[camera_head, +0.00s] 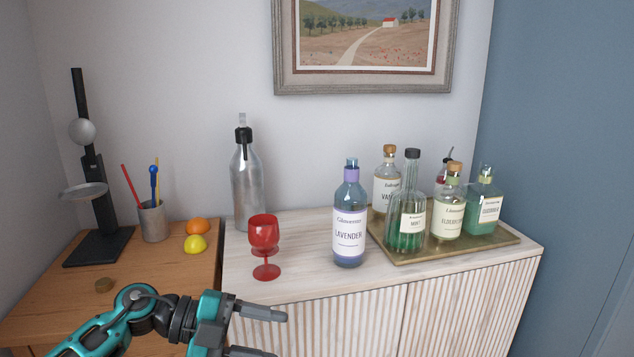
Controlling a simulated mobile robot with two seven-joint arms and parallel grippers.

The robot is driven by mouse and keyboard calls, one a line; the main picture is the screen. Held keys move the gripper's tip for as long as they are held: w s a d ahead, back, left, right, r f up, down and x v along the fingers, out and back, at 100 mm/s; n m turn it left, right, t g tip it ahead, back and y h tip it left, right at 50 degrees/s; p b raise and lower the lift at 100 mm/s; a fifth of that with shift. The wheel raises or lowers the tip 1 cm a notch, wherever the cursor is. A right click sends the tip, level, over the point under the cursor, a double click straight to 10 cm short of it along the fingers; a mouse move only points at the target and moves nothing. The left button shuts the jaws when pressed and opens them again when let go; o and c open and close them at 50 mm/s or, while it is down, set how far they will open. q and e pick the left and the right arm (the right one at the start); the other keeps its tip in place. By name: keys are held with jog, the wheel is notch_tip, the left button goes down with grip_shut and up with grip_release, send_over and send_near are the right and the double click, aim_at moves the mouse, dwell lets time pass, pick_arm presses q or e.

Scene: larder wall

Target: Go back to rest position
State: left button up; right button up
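My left gripper (277,335) is at the bottom of the head view, in front of the sideboard's front edge. Its two fingers point right and are spread apart, with nothing visible between them; the lower finger is partly cut off by the picture's edge. My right gripper is not in view. The red goblet (264,234) stands upright on the sideboard above and behind the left gripper, apart from it. The lavender bottle (349,222) stands upright to the goblet's right, outside the tray.
A tray (405,258) with several bottles stands at the sideboard's right. A silver bottle (246,190) stands behind the goblet. The wooden table (180,270) at left holds a black stand (98,246), a pen cup (152,222), an orange (198,226) and a lemon (195,244).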

pick_arm(q)
jog(key=s+a+f+n+t+y, duration=0.3)
jog(key=s+f+n+y, duration=0.1)
jog(key=f+n, duration=0.3)
jog(key=s+a+f+n+t+y, duration=0.3)
jog(key=s+f+n, duration=0.4)
jog(key=n, duration=0.4)
jog(key=s+a+f+n+t+y+p, duration=0.1)
jog(key=s+a+f+n+t+y, duration=0.2)
jog(key=s+f+n+y, duration=0.2)
notch_tip(320, 180, down, 2)
jog(key=s+n, duration=0.1)
jog(key=n, duration=0.2)
jog(key=shift+a+f+n+t+y, duration=0.2)
jog(key=shift+n+t+y, duration=0.1)
jog(key=shift+n+t, duration=0.1)
